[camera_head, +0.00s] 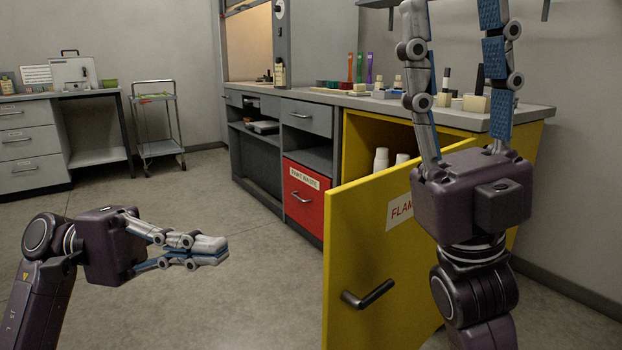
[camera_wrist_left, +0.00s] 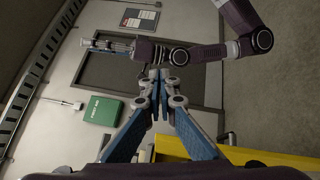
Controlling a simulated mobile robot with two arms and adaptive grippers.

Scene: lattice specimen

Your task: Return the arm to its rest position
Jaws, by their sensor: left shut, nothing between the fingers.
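My left gripper (camera_head: 218,252) reaches in from the left in the head view, over the open floor, its fingers pointing right. Its fingers lie together with nothing between them; in the left wrist view they meet at the tips (camera_wrist_left: 159,76). My right gripper (camera_head: 455,35) points up at the right of the head view, in front of the worktop. Its two fingers stand well apart with nothing seen between them; their tips are near or past the top edge. My right arm and gripper (camera_wrist_left: 110,46) also show in the left wrist view.
A yellow cabinet door (camera_head: 365,240) stands open beside my right arm, with white bottles (camera_head: 381,158) inside the cabinet. A red drawer (camera_head: 308,195) is shut. A trolley (camera_head: 157,120) stands farther back. The floor around my left gripper is clear.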

